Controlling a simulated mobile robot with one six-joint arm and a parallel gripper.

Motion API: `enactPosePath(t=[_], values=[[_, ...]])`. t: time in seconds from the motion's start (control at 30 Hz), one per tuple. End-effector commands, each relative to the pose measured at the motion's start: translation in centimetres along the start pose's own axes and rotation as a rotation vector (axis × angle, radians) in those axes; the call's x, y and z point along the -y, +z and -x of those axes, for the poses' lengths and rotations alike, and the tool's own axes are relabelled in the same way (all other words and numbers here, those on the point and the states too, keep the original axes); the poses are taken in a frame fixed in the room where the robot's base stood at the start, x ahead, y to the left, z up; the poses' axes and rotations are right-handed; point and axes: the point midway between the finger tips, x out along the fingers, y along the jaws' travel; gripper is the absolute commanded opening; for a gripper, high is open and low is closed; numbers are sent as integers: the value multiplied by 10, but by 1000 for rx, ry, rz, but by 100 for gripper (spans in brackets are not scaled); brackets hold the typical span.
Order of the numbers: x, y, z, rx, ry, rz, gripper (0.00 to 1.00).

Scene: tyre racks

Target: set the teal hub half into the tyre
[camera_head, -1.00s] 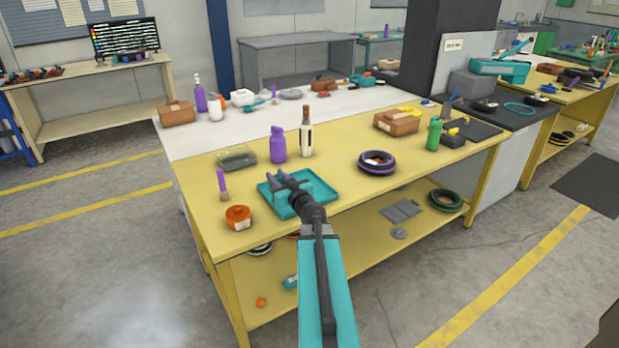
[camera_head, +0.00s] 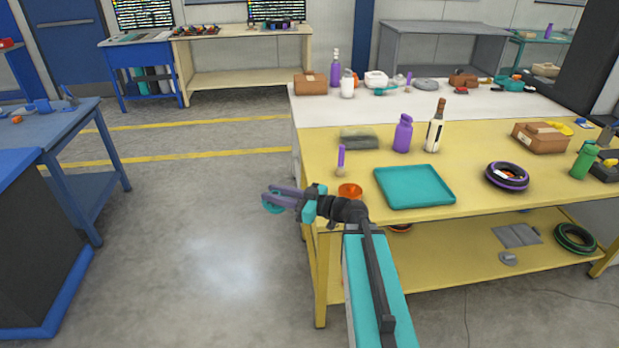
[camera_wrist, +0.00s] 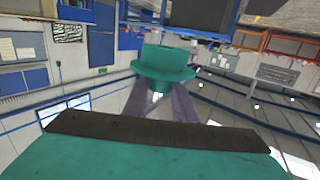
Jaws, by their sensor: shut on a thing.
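My gripper (camera_head: 272,197) is shut on the teal hub half (camera_wrist: 163,65), which shows between the fingertips in the wrist view as a flanged round piece. In the head view the hub half is small and partly hidden by the fingers. My gripper is held out over open floor, left of the yellow table's edge. A black tyre with a purple ring (camera_head: 507,176) lies flat on the yellow table, well to the right of my gripper. A dark tyre with a green ring (camera_head: 575,238) lies on the shelf below. The task does not say which tyre.
A teal tray (camera_head: 414,187) lies empty on the yellow table (camera_head: 470,143). An orange container (camera_head: 349,191) is just right of my gripper. A purple bottle (camera_head: 403,134) and a wine bottle (camera_head: 436,126) stand behind the tray. A blue table (camera_head: 50,133) is at left, with free floor between.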

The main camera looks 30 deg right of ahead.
Motion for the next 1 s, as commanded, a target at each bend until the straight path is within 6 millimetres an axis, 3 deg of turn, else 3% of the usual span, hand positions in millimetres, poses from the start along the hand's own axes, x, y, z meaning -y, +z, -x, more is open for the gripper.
enactPosePath(t=[0.1, 0.3, 1.0], values=[[39, 6, -17, -1, -113, 5, 0], [77, 13, -29, 0, -223, 11, 0], [85, 14, -32, -1, -245, 13, 0]])
